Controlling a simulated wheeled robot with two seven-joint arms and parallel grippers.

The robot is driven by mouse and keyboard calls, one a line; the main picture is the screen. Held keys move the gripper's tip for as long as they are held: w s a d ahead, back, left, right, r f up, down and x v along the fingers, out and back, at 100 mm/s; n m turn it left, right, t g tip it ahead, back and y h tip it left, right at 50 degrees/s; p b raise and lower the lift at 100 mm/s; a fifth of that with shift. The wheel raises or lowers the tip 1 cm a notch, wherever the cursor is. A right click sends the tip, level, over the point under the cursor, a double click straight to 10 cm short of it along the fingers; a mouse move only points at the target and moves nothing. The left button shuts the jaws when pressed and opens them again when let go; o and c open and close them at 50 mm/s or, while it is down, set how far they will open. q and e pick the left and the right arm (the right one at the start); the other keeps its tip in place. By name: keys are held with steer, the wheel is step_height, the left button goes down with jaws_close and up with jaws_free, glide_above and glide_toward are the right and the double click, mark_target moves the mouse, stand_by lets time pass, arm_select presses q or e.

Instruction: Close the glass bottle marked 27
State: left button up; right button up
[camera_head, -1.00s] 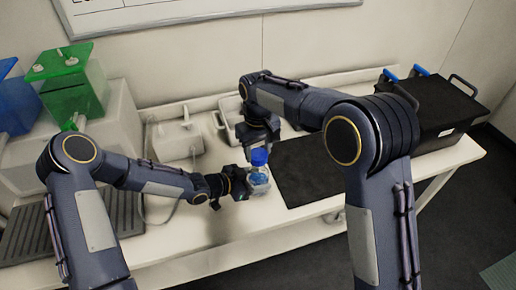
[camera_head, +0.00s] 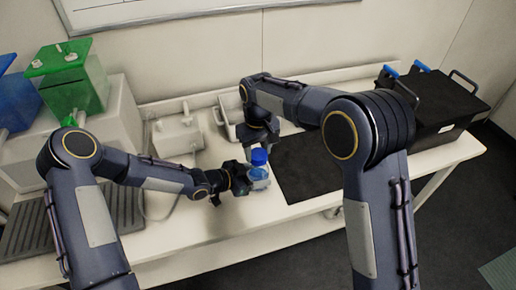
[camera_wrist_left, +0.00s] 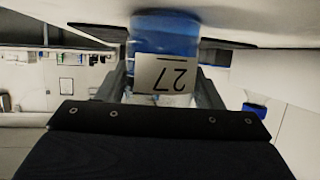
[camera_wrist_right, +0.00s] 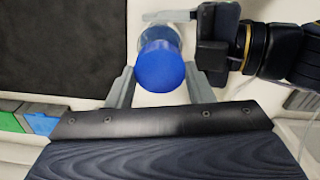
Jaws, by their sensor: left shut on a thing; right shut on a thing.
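The glass bottle (camera_head: 259,178) holds blue liquid and stands upright in my left gripper (camera_head: 247,177), which is shut on it. In the left wrist view its white label, upside down, reads 27 on the bottle (camera_wrist_left: 165,72). A blue cap (camera_head: 259,157) is right above the bottle's mouth. My right gripper (camera_head: 262,146) points down from above and is shut on the cap. In the right wrist view the cap (camera_wrist_right: 160,67) lies between the fingers and covers the mouth from sight. I cannot tell whether cap and neck touch.
A dark mat (camera_head: 304,166) lies on the white bench right of the bottle. A grey bin (camera_head: 232,117) stands behind my right gripper, and a white device (camera_head: 177,135) at back left. A black crate (camera_head: 435,108) is at the right end.

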steer(key=shift+f, duration=0.35)
